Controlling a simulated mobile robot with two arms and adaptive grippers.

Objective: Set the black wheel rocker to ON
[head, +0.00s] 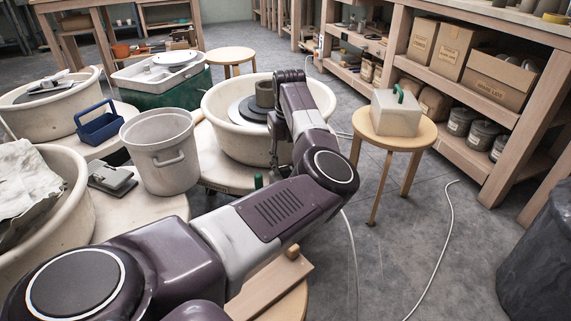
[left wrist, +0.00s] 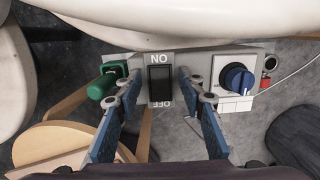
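The black rocker (left wrist: 160,82) sits on a pale control panel in the left wrist view, with ON lettering above it and OFF lettering below, both upside down. Which end is pressed in is hard to tell. My left gripper (left wrist: 159,74) is open, its blue-padded fingers apart on either side of the rocker in the picture, with nothing between them. Its gap to the panel is unclear. In the head view the arm bends down in front of a cream wheel basin (head: 222,132) with a dark wheel head (head: 243,110); the rocker is hidden there. My right gripper is not in view.
A green knob (left wrist: 101,88) is left of the rocker, and a blue dial (left wrist: 238,78) and red part (left wrist: 265,83) are right of it. A grey bucket (head: 160,150) and a stool (head: 399,137) with a box (head: 395,115) flank the wheel. A pale cable (head: 440,225) crosses the floor.

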